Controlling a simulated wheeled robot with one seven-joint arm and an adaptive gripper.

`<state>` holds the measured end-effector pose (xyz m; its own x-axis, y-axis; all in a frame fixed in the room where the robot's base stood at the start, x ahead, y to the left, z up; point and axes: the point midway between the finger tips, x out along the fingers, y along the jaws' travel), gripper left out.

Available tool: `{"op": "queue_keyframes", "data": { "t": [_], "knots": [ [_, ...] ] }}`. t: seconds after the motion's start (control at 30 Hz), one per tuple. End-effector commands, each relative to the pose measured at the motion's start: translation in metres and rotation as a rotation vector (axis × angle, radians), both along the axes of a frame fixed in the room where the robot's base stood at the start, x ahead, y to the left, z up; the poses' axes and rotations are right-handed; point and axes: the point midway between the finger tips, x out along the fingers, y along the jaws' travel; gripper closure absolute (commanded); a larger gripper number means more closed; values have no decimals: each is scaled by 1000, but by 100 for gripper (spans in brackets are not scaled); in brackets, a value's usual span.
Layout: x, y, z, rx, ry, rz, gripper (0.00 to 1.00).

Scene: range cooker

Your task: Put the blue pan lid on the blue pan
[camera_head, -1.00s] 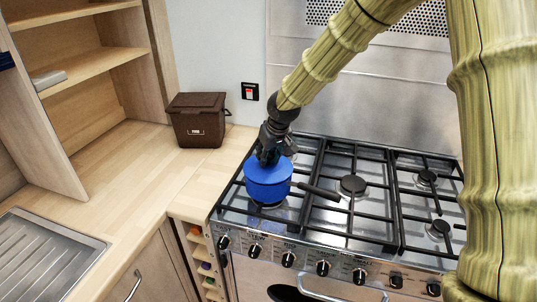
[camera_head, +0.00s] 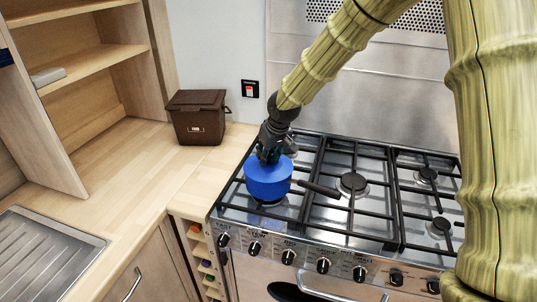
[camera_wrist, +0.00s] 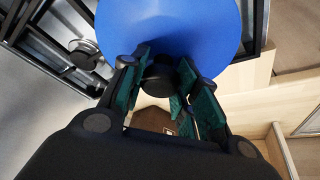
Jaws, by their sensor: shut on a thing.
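The blue pan (camera_head: 268,184) stands on the left front burner of the cooker, its black handle (camera_head: 318,188) pointing right. The blue lid (camera_head: 284,167) is at the pan's top, under my gripper (camera_head: 268,157). In the wrist view my gripper (camera_wrist: 162,80) has its green-padded fingers shut on the lid's black knob, and the blue lid (camera_wrist: 170,30) fills the top of the picture. The lid appears to be on or just above the pan's rim; I cannot tell whether it is fully seated. The pan is hidden behind the lid in the wrist view.
The cooker (camera_head: 372,212) has black grates and bare burners to the right. A brown lidded bin (camera_head: 198,117) stands on the wooden worktop (camera_head: 130,160) at the left. A steel sink drainer (camera_head: 45,255) is at the lower left. The worktop between is clear.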

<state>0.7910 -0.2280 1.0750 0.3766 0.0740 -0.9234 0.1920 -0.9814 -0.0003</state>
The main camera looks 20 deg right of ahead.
Motion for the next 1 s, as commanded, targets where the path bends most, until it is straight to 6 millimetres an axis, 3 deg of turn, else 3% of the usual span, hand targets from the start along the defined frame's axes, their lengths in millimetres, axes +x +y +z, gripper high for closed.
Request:
{"op": "queue_keyframes", "data": {
  "t": [0.77, 0.8, 0.93, 1.0],
  "knots": [
    [0, 0, -4, 0, 1, 0, 98],
    [0, 0, -4, 0, 1, 0, 67],
    [0, 0, -4, 0, 1, 0, 44],
    [0, 0, -4, 0, 1, 0, 44]
  ]
}}
